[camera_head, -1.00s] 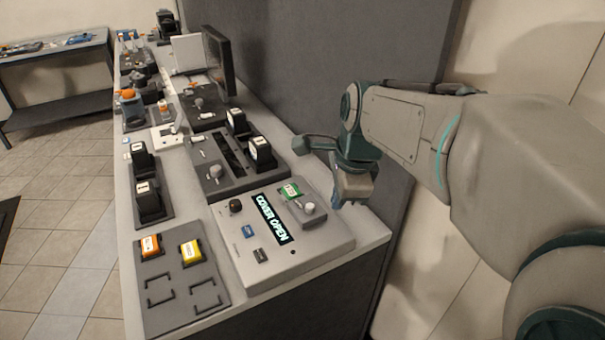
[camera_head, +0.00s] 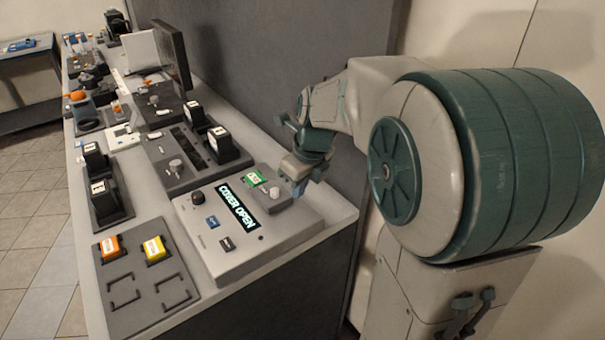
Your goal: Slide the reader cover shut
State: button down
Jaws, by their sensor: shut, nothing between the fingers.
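The reader (camera_head: 225,262) is a light grey box at the front right of the bench. Its display (camera_head: 237,205) reads "COVER OPEN". The grey cover (camera_head: 287,204) with a pale round knob (camera_head: 274,193) is at the right of its top. A green card (camera_head: 255,178) lies beside the cover at its upper left. My gripper (camera_head: 297,191) is shut and empty, pointing down at the reader's back right edge, just right of the knob. I cannot tell whether the fingertips touch the cover.
A dark tray (camera_head: 139,306) with an orange block (camera_head: 110,248) and a yellow block (camera_head: 154,249) stands left of the reader. Black-framed modules (camera_head: 229,155) stand behind it. A monitor (camera_head: 173,55) rises further back. A dark wall panel runs close along the bench's right side.

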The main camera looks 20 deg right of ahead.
aim_at(281, 200)
jog(key=x, duration=0.4)
jog(key=shift+w+a+r, duration=0.1)
jog(key=shift+w+a, duration=0.25)
jog(key=shift+w, duration=0.2)
jog(key=shift+w+a+r, duration=0.1)
jog(key=shift+w+a, duration=0.25)
jog(key=shift+w, duration=0.2)
jog(key=shift+w+a+f+p, duration=0.1)
jog(key=shift+w+a+p, duration=0.25)
jog(key=shift+w, duration=0.3)
